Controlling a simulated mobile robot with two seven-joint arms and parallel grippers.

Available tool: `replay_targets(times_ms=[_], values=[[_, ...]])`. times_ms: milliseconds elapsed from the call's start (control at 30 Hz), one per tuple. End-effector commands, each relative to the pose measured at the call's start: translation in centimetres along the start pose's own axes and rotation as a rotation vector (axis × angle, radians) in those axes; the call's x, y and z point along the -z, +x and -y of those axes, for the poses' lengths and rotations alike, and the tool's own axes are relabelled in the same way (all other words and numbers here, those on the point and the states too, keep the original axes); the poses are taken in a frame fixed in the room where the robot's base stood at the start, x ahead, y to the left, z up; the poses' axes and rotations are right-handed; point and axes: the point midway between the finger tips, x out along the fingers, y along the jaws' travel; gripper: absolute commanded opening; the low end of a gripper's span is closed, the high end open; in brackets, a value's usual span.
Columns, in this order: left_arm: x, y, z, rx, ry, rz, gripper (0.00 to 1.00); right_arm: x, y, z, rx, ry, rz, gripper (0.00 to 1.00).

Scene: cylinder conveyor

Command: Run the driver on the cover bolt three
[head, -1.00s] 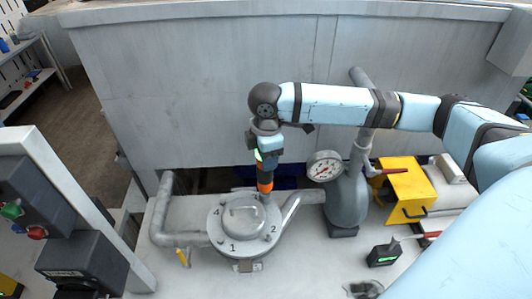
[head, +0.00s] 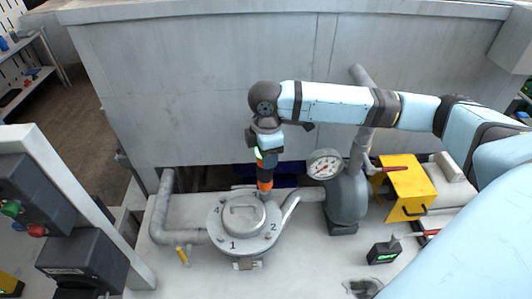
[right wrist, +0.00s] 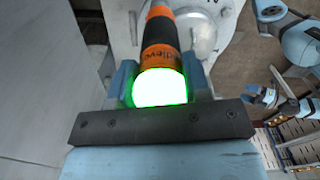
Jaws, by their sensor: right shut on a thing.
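The round grey cover (head: 225,228) sits on the bench in the head view, with numbers 1, 2, 3 and 4 around its rim and a raised middle. My right gripper (head: 265,158) is shut on the driver (head: 265,176), a black and orange tool with a green light. The driver points down at the far side of the cover, beside the number 3. Its tip and bolt three are hidden or too small to tell whether they touch. In the right wrist view the driver (right wrist: 160,55) lies between the fingers. My left gripper (right wrist: 264,97) shows small there, its opening unclear.
A pressure gauge (head: 324,166) on a grey vessel (head: 346,204) stands right of the cover. A yellow box (head: 408,188) and a small dark device with a green display (head: 384,253) are further right. A pipe (head: 162,215) runs along the left.

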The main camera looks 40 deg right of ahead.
Motion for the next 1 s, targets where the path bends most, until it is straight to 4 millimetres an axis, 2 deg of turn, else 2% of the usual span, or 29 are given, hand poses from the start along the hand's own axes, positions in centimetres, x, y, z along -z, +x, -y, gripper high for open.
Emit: replay_targets(times_ms=[1000], values=[[0.2, 0.1, 0.0, 0.0, 0.001, -0.003, 0.79, 0.0, 1.2, 0.0, -0.001, 0.0, -0.001, 0.06]])
